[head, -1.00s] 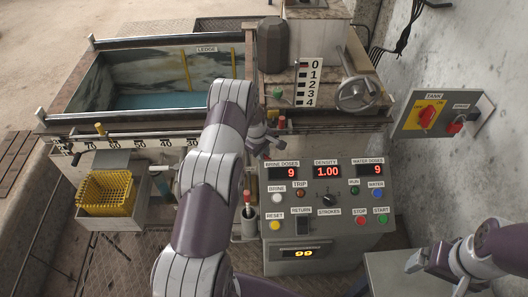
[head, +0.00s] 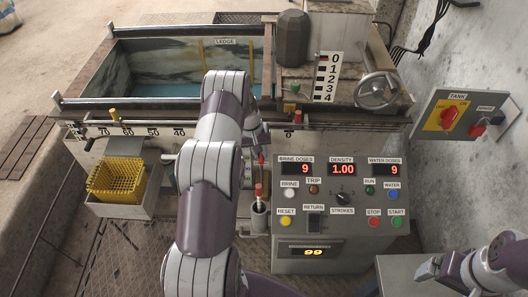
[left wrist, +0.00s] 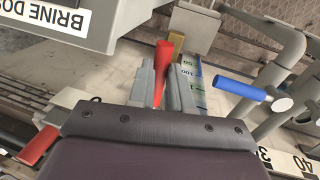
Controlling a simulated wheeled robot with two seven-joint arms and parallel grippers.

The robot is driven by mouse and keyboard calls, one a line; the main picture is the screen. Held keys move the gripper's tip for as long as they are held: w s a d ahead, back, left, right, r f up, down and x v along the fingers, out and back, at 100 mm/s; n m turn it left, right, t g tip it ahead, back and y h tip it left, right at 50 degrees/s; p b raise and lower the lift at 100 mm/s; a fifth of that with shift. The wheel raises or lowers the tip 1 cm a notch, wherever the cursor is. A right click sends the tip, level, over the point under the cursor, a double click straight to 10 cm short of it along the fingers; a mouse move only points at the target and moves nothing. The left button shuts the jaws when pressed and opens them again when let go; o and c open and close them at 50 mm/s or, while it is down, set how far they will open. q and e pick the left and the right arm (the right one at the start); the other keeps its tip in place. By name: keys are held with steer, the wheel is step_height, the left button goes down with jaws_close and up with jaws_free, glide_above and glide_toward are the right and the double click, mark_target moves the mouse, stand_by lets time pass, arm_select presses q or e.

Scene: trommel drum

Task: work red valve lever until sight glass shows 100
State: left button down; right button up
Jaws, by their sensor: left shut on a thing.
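The red valve lever (left wrist: 162,68) stands between the fingers of my left gripper (left wrist: 164,82) in the left wrist view, and the gripper is shut on it. In the head view my left gripper is mostly hidden behind my own arm, left of the console. A graduated strip, seemingly the sight glass (left wrist: 190,78), stands just beyond the fingers, with 100 printed on it. Its level is too small to read. My right gripper (head: 430,268) is at the lower right, away from the lever; its jaws are unclear.
A blue-handled lever (left wrist: 240,88) sticks out right of the fingers in the wrist view. The console (head: 335,245) reads brine doses 9, density 1.00, water doses 9. A red-topped tool stands in a cup (head: 258,215). A yellow basket (head: 117,180) sits at left.

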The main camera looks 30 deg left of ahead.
arm_select(q)
steer(key=shift+s+a+m, duration=0.15)
steer(key=shift+a+m, duration=0.05)
steer(key=shift+m, duration=0.1)
stand_by(0.4)
steer(key=c, duration=1.1)
jaws_free()
steer(key=shift+o, duration=0.2)
step_height(320, 180, up, 12)
steer(key=s+a+p, duration=0.1)
steer(key=a, duration=0.1)
steer(key=shift+r+p, duration=0.2)
steer(key=shift+p, duration=0.2)
steer(key=shift+a, duration=0.15)
